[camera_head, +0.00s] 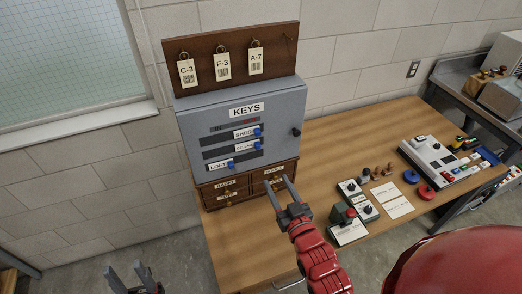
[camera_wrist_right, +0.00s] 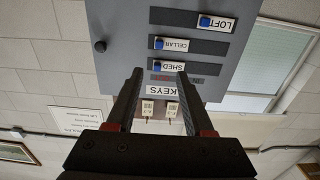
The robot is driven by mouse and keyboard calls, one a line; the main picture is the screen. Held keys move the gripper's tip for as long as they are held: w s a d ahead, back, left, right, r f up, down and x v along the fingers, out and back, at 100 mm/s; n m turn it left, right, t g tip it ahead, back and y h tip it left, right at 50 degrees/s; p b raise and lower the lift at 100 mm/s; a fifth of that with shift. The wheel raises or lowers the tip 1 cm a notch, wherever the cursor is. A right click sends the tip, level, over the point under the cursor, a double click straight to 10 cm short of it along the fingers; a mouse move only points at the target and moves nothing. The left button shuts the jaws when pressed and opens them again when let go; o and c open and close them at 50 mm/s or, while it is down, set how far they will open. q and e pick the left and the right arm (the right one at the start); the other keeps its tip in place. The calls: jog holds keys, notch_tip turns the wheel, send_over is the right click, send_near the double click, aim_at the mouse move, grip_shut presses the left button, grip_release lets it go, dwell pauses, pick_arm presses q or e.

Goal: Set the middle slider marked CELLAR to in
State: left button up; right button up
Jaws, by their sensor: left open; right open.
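A grey key cabinet (camera_head: 194,120) stands on the wooden desk and has three horizontal sliders with blue knobs. The middle slider's blue knob (camera_head: 257,145), with its CELLAR label (camera_head: 244,147), is at the right part of its slot; a small IN mark is at the left above the slots. In the upside-down right wrist view the CELLAR knob (camera_wrist_right: 159,43) is at the left part. My right gripper (camera_head: 279,182) is open and empty, in front of the small drawers, lower than the sliders. My left gripper (camera_head: 126,269) is open and empty, low at the left, away from the cabinet.
The SHED knob (camera_head: 257,132) above is at the right; the LOFT knob (camera_head: 231,164) below is further left. A dark round knob (camera_head: 296,132) is at the cabinet's right. Tagged keys hang above. Control boxes (camera_head: 350,189) and a console (camera_head: 434,157) occupy the desk's right.

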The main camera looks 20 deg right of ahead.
jog(key=b, duration=0.7)
send_near(258, 147)
jog(key=w, duration=0.3)
jog(key=w+p, duration=0.1)
jog(key=w, duration=0.1)
jog(key=w+p, duration=0.2)
jog(key=shift+r, duration=0.2)
jog(key=shift+w+f, duration=0.15)
jog(key=shift+w, duration=0.6)
grip_shut()
